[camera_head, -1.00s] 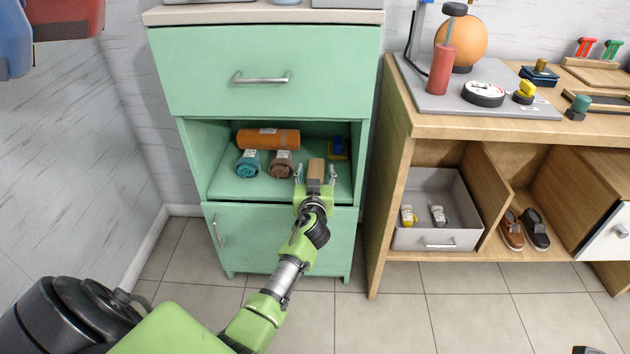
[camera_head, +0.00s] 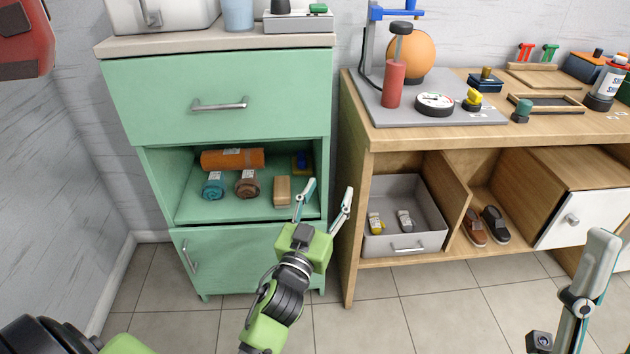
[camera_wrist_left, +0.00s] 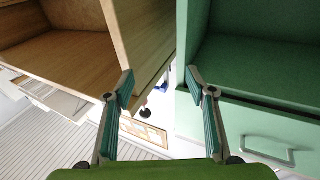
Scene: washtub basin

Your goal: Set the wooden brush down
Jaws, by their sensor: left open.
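The wooden brush (camera_head: 282,191), a tan block, lies on the open shelf of the green cabinet (camera_head: 200,215), near the shelf's front right. My left gripper (camera_head: 327,190) is open and empty, just right of the brush and apart from it, around the cabinet's right edge. The left wrist view shows its two fingers spread (camera_wrist_left: 158,82) with nothing between them; the brush is not seen there. Part of my right gripper (camera_head: 585,290) shows at the lower right, with one finger clear; its opening cannot be judged.
A narrow gap separates cabinet and desk.

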